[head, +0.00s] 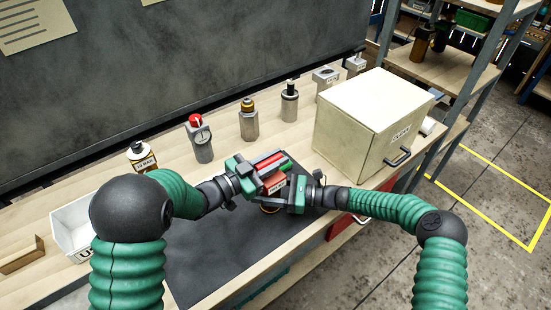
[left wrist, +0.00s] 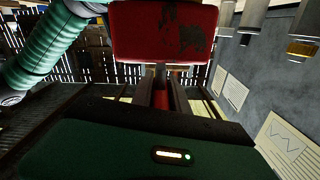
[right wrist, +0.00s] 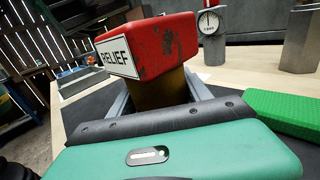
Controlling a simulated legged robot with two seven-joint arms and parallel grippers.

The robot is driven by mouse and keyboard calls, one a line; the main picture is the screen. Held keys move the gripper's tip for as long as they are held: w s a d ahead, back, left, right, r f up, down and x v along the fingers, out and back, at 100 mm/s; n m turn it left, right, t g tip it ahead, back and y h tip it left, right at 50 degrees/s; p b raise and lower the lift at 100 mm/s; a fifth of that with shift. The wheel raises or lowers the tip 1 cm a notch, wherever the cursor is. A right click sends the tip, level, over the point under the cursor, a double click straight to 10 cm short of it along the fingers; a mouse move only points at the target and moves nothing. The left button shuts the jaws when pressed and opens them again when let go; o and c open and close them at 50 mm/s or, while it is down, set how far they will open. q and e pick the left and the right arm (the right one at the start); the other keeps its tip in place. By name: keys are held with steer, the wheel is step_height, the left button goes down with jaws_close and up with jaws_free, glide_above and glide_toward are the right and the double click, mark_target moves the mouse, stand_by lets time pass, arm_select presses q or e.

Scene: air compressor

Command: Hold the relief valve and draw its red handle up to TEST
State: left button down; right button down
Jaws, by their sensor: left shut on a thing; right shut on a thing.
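The relief valve has a red block lettered RELIEF (right wrist: 150,48) over a brass body (right wrist: 160,94). In the head view its label side (head: 275,184) shows between my grippers, above the dark mat. My right gripper (head: 300,192) is shut on the brass body, under the red block. My left gripper (head: 258,174) comes from the left and is shut on the red handle (head: 268,161). In the left wrist view a worn red block (left wrist: 162,32) stands just above the jaws, with red also between the fingers. The grip point and any TEST mark are hidden or too small to read.
Several fittings stand behind, including a red-topped gauge (head: 200,138) and a brass-topped cylinder (head: 249,120). A large cream box (head: 370,115) with a handle is at right. A white bin (head: 75,227) is at left. The dark mat (head: 205,255) has clear room in front.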

steer(key=shift+d, duration=0.1)
stand_by(0.7)
arm_select(q)
step_height(320, 180, up, 6)
steer(key=shift+f, duration=0.15)
steer(key=c, duration=1.3)
jaws_free()
steer(key=v, duration=1.2)
